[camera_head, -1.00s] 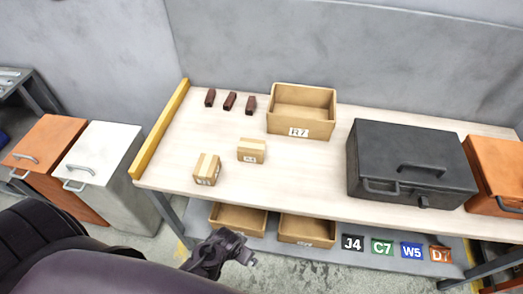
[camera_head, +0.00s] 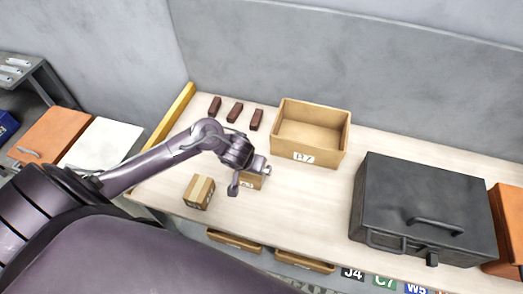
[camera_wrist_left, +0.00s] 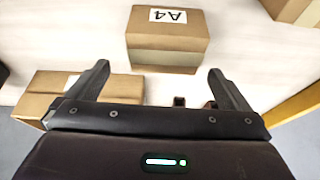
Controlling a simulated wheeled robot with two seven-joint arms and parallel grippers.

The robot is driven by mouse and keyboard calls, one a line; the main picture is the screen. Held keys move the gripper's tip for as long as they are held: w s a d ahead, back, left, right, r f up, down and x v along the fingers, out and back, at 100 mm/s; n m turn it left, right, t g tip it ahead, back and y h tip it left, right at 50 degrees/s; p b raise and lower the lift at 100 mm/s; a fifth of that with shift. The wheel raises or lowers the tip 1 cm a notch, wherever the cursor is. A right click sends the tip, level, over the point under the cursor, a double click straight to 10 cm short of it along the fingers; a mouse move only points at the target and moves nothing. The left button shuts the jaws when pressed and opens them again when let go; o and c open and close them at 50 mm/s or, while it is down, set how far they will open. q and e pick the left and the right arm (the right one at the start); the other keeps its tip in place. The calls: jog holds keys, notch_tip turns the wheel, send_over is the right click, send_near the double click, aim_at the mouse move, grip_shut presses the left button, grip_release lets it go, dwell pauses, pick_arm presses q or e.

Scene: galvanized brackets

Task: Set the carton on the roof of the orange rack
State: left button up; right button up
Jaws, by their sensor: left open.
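Two small tan cartons stand on the table. The one labelled A4 (camera_head: 251,183) is partly hidden behind my left gripper (camera_head: 249,178); the other carton (camera_head: 199,192) is nearer the front edge. In the left wrist view the A4 carton (camera_wrist_left: 167,45) lies ahead of my open, empty fingers (camera_wrist_left: 158,70), roughly centred between them. The other carton (camera_wrist_left: 291,8) is at the top right. Two orange cabinet-like units show: one at the left (camera_head: 50,135) and one at the right edge (camera_head: 511,225). I cannot tell which is the orange rack. My right gripper is not in view.
Several dark red bars (camera_head: 235,112) lie at the back left. A black toolbox (camera_head: 425,215) fills the right side. A white cabinet (camera_head: 105,140) and yellow edge rail (camera_head: 180,103) are at the left.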

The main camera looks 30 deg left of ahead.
pick_arm(q)
jog(key=shift+w+a+f, duration=0.25)
jog(key=shift+w+a, duration=0.1)
jog(key=shift+a, duration=0.05)
jog(key=shift+s+f+b, duration=0.5)
jog(key=shift+f+b, duration=0.1)
jog(key=shift+f, duration=0.2)
jog(key=x, duration=0.5)
jog(key=shift+w+f+b, duration=0.15)
jog(key=shift+b, duration=0.25)
jog(key=shift+d, duration=0.1)
jog(key=c, duration=1)
jog(key=shift+c, duration=0.2)
notch_tip(320, 180, up, 20)
jog(key=p, duration=0.8)
